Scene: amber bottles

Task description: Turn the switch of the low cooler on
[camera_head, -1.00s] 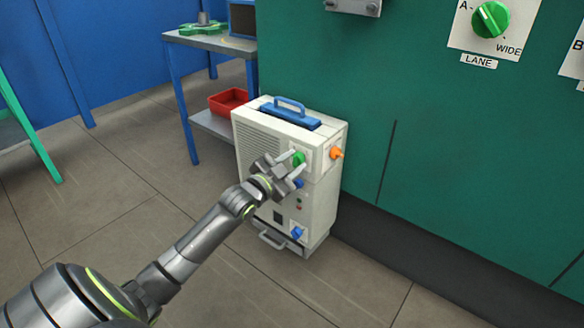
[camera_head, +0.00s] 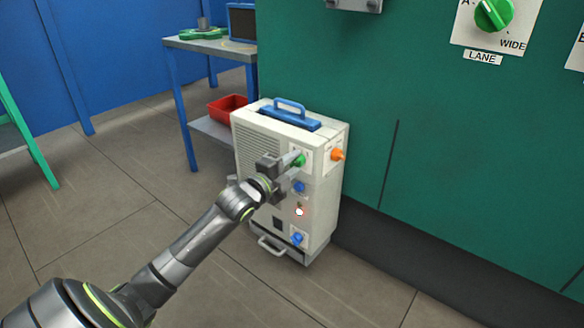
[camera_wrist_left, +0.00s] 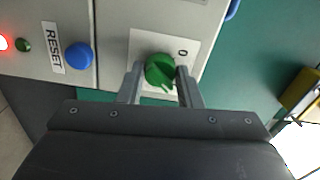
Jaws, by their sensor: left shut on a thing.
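The low cooler (camera_head: 262,150) is a white box with a blue top handle, standing on the floor against the green wall. Its switch is a green knob (camera_head: 300,160) high on the front panel. In the left wrist view the green knob (camera_wrist_left: 160,70) sits on a white plate beside a "0" mark. My left gripper (camera_head: 290,161) is shut on the knob, one finger on each side. The fingers hide part of the plate. A lamp (camera_head: 299,211) below glows red; the wrist view shows this lit lamp (camera_wrist_left: 3,43) beside a dark green one (camera_wrist_left: 22,45). My right gripper is not in view.
A blue RESET button (camera_wrist_left: 79,57) is near the switch. An orange knob (camera_head: 337,155) is on the cooler's side and another blue knob (camera_head: 297,238) is low in front. A table (camera_head: 208,43) with a red bin (camera_head: 227,106) stands behind left. The floor in front is clear.

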